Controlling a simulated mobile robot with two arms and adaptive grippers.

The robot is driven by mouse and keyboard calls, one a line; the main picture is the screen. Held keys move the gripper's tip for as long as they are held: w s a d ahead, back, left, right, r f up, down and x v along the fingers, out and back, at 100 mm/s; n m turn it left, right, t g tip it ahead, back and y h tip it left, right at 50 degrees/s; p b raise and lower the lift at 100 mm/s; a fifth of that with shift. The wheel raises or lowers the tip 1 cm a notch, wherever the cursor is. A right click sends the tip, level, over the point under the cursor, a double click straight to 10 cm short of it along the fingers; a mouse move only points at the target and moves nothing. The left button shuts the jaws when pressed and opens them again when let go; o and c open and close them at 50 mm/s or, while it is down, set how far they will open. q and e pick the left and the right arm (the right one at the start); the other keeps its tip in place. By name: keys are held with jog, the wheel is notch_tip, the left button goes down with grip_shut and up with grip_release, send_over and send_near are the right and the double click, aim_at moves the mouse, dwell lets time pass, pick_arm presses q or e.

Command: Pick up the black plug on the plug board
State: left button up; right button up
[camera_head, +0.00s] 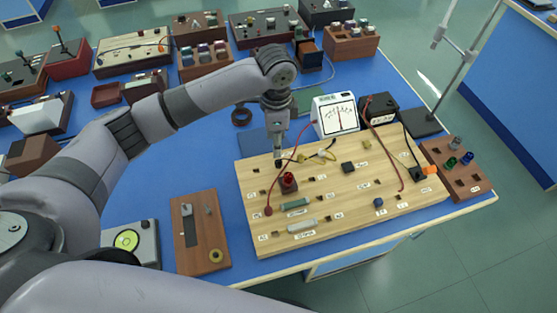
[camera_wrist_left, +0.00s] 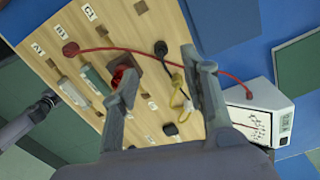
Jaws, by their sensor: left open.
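The black plug (camera_head: 278,163) stands near the back left edge of the wooden plug board (camera_head: 385,213). My left gripper (camera_head: 279,150) points down directly over it in the head view. In the left wrist view, the black plug (camera_wrist_left: 160,47) shows beyond and between the two spread fingertips of my left gripper (camera_wrist_left: 167,72), with a dark lead by it. The fingers are open and empty; the exact gap to the plug is hard to tell. A grey link of my other arm crosses the bottom of the head view, its gripper not seen.
A red block (camera_head: 288,183) sits close to the plug, with yellow connectors (camera_head: 320,155) to its right. A red lead runs from a red plug (camera_head: 268,211) to the white meter (camera_head: 337,115). A black block (camera_head: 347,167) stands mid-board. Boxes crowd the table's back.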

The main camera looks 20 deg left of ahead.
aim_at(278, 161)
pick_arm(q)
notch_tip(278, 161, down, 4)
jog(key=shift+w+r, duration=0.1)
jog(key=shift+r, duration=0.15)
jog(key=shift+d+f+p, duration=0.1)
jog(key=shift+f+p, duration=0.3)
jog(key=shift+f, duration=0.1)
notch_tip(278, 161, down, 4)
jog(key=shift+d+f+p, duration=0.15)
jog(key=shift+f+p, duration=0.05)
jog(key=shift+p, duration=0.3)
pick_arm(e)
jog(key=shift+w+a+r, duration=0.25)
jog(key=shift+w+r, duration=0.05)
jog(key=shift+r, duration=0.25)
jog(key=shift+w+a+r, duration=0.2)
jog(key=shift+w+r, duration=0.1)
jog(key=shift+r, duration=0.2)
pick_arm(q)
grip_shut()
pick_arm(e)
jog(key=shift+w+d, duration=0.15)
jog(key=shift+d, duration=0.1)
